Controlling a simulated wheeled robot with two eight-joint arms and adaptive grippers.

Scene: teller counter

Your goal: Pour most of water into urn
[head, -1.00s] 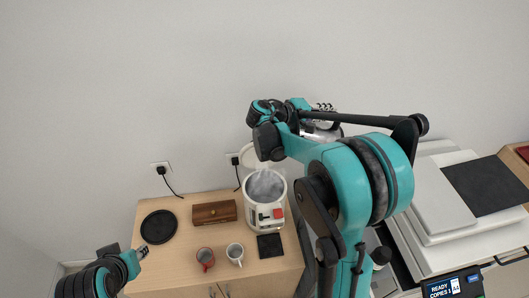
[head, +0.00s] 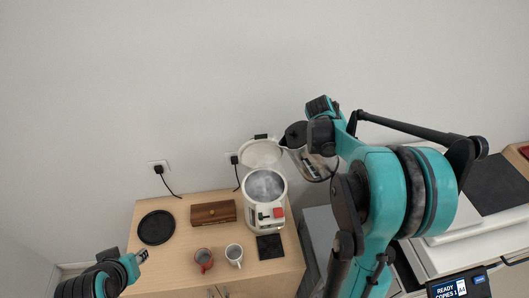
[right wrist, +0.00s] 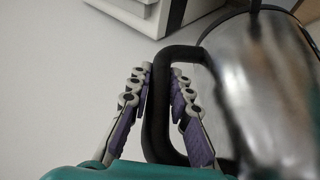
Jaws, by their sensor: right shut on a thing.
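My right gripper (right wrist: 163,95) is shut on the black handle of a shiny metal kettle (right wrist: 265,90). In the head view the kettle (head: 309,163) is held in the air to the right of the urn's raised lid. It looks tilted, with its dark end up and left; no stream of water shows. My left gripper (head: 142,256) is at the cabinet's left front, empty; its finger gap is too small to judge.
A red mug (head: 204,258) and a white mug (head: 234,253) stand in front of the urn. A wooden box (head: 213,212), a round black tray (head: 157,227) and a black square mat (head: 270,247) also lie on the cabinet. A printer stands at the right.

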